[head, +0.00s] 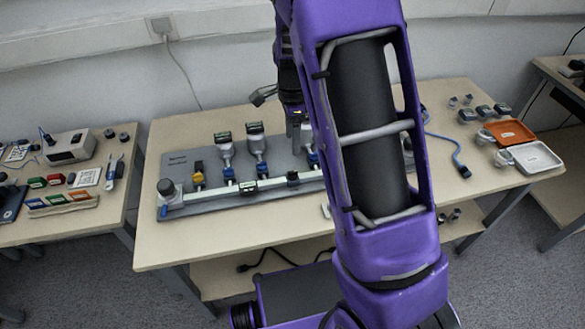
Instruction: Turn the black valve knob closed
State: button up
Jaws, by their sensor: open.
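A grey panel (215,207) lies on the middle table and carries a light horizontal pipe with fittings and gauges. At its left end stands a round fitting with a dark knob-like top (165,187). Small black parts sit along the pipe, one near the middle (249,185) and one farther right (292,177). I cannot tell which of these is the black valve knob, or how it is turned. My gripper (296,145) is open and points down over the back middle of the panel. My purple arm hides the panel's right part.
Blue-based gauges (256,142) and a yellow valve (198,177) stand up from the panel. At the right of the table are an orange tray (509,132), a white tray (536,157) and a blue cable (450,143). The table's front left strip is clear.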

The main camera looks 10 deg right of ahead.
aim_at(293, 174)
notch_tip(293, 174, down, 12)
jog(key=shift+f+b, duration=0.1)
jog(key=shift+b, duration=0.45)
grip_shut()
